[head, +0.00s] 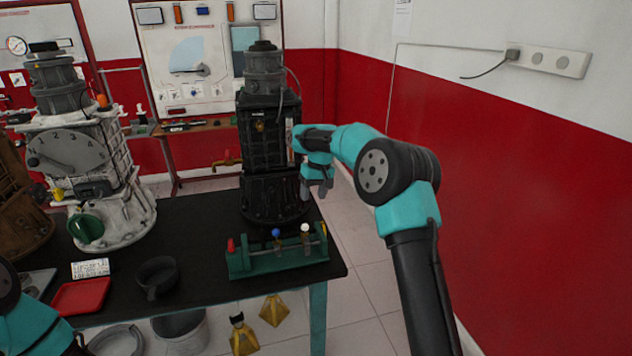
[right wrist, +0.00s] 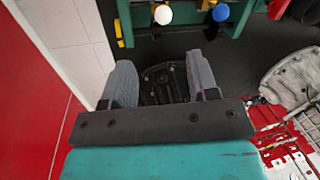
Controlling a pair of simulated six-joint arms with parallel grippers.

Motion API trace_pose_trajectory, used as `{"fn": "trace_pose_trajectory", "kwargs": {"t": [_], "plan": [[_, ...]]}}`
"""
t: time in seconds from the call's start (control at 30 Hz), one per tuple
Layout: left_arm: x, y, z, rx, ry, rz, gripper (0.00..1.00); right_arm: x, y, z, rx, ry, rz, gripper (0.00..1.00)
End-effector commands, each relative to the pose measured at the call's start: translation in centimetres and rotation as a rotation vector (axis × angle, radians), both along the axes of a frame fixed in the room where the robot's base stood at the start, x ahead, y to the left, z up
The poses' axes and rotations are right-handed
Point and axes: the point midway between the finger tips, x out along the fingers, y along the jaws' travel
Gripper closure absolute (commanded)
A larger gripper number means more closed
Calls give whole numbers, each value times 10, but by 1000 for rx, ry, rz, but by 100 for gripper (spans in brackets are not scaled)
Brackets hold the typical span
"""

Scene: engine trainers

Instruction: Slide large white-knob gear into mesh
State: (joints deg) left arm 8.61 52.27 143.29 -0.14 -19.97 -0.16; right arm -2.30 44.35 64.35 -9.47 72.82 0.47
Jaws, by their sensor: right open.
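The white knob (head: 305,228) stands upright at the right end of a green stand (head: 278,262) on the table's front right corner. The gear belonging to it cannot be made out. A blue knob (head: 276,233) and a red knob (head: 231,245) stand left of it. My right gripper (head: 318,190) is open and empty, beside the black engine's lower right side, above and behind the white knob. In the right wrist view, the white knob (right wrist: 163,14) and blue knob (right wrist: 220,12) show beyond the open fingers (right wrist: 165,80), apart from them. My left gripper is out of view.
The black engine (head: 268,150) stands close behind the stand. A white engine with a numbered dial (head: 68,148) stands at left. A black cup (head: 157,277) and red tray (head: 82,295) lie on the table (head: 205,240). Right of the table is open floor.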

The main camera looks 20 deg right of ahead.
Motion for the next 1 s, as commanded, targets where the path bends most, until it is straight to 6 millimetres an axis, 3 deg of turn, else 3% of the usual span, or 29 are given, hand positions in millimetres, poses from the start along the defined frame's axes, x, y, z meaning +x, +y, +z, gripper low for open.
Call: {"fn": "trace_pose_trajectory", "kwargs": {"t": [0.2,0.37,0.83,1.0], "plan": [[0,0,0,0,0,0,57,1,-7,33,0,-2,0,46],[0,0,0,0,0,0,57,1,-9,42,0,0,0,46],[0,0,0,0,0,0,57,0,-9,41,0,0,0,46],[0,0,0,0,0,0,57,-2,-11,20,2,-4,21,46]]}}
